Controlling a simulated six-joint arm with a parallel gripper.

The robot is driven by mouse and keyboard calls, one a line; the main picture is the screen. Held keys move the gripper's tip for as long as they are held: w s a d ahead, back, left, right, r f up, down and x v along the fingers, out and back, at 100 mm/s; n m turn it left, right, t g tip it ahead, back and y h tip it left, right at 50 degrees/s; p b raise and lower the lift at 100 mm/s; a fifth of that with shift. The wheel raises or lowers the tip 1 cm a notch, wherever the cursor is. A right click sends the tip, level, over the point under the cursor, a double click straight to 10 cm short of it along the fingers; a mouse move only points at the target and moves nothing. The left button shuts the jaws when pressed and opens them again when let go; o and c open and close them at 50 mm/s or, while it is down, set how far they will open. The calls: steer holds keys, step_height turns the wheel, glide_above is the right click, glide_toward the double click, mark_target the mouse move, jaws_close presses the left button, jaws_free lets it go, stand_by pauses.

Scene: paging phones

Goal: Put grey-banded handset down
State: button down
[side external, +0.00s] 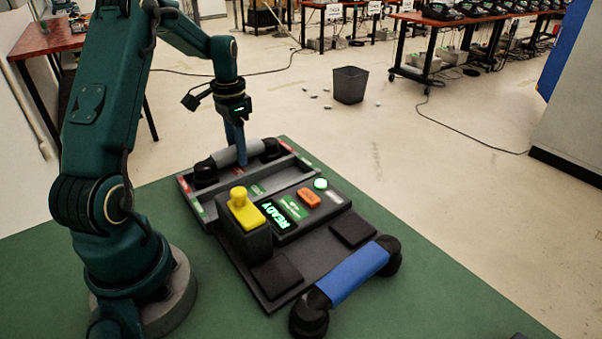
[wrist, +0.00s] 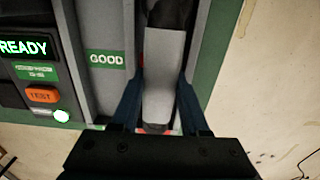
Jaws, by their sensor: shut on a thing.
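The grey-banded handset (side external: 232,154) has black ends and a light grey band. My gripper (side external: 236,150) points down over it, with its blue fingers on either side of the band. In the wrist view the band (wrist: 163,70) lies between the two fingertips (wrist: 158,95). The handset is level at the far section of the two-part tray (side external: 286,183). I cannot tell whether it touches the tray floor. A green GOOD label (wrist: 107,59) is in the section beside it; a little red shows near the handset. The blue-banded handset (side external: 352,276) lies at the station's front right edge.
The dark station has a yellow knob (side external: 243,207), a green READY display (side external: 279,216), an orange TEST button (side external: 309,198) and a lit green lamp (side external: 320,183). Two dark pads flank its front. Green table top is bare at the front left. A bin (side external: 350,85) stands on the floor.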

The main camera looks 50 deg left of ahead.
steer(key=shift+c, duration=2)
jaws_free()
steer(key=shift+f, duration=0.1)
step_height(320, 180, up, 12)
steer(key=d+r+t, duration=0.1)
steer(key=d+r, duration=0.2)
steer(key=d, duration=0.5)
steer(key=s+d+f+t, duration=0.1)
steer(key=s+d, duration=0.2)
steer(key=d, duration=0.2)
steer(key=s+d+f+t, duration=0.1)
steer(key=s+d+t, duration=0.1)
steer(key=d, duration=0.3)
steer(key=s+d+f+t, duration=0.1)
steer(key=s+d, duration=0.4)
steer(key=shift+d, duration=0.15)
steer(key=shift+s+d+f+t, duration=0.2)
steer(key=shift+t, duration=0.1)
